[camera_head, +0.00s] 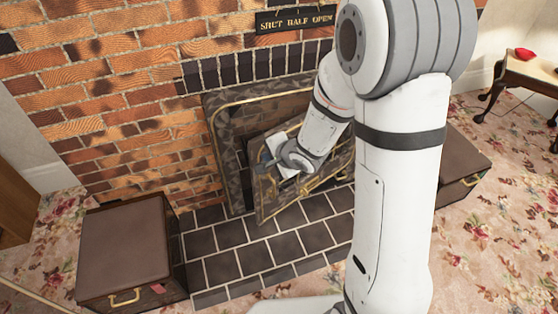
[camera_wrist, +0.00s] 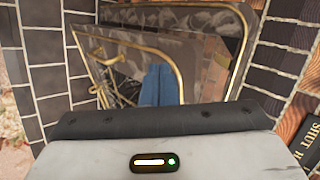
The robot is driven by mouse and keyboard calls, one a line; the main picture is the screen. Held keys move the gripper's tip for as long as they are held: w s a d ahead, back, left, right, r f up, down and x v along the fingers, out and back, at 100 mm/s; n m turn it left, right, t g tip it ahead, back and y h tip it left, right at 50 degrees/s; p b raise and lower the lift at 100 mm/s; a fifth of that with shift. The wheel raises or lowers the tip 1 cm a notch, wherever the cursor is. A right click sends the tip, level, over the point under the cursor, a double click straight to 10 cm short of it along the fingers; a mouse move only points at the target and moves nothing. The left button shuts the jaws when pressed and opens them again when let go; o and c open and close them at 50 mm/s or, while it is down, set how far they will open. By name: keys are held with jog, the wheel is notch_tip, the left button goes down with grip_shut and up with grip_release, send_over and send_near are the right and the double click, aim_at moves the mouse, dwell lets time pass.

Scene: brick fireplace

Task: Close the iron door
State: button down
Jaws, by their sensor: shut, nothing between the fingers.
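The iron door (camera_head: 264,204) is dark with brass trim and stands ajar, angled out from its frame (camera_head: 226,125) in the brick fireplace. In the wrist view, the brass-edged door (camera_wrist: 185,52) stands out in front of the dark frame (camera_wrist: 225,18). My gripper (camera_head: 266,160) is shut and empty, with its fingers by the door's upper left part. Its blue fingers (camera_wrist: 160,84) show in front of the door in the wrist view. I cannot tell whether they touch it. My arm hides the door's right part in the head view.
A tiled hearth (camera_head: 278,253) lies below the door. A brown suitcase (camera_head: 125,245) stands at the left and another (camera_head: 455,158) at the right, behind my arm. A sign (camera_head: 290,20) hangs above.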

aim_at(255, 149)
jog(key=shift+w+a+f, duration=0.1)
jog(key=shift+w+a, duration=0.55)
jog(key=shift+w, duration=0.25)
jog(key=shift+w+a+f, duration=0.1)
jog(key=shift+w+a, duration=0.5)
jog(key=shift+w, duration=0.3)
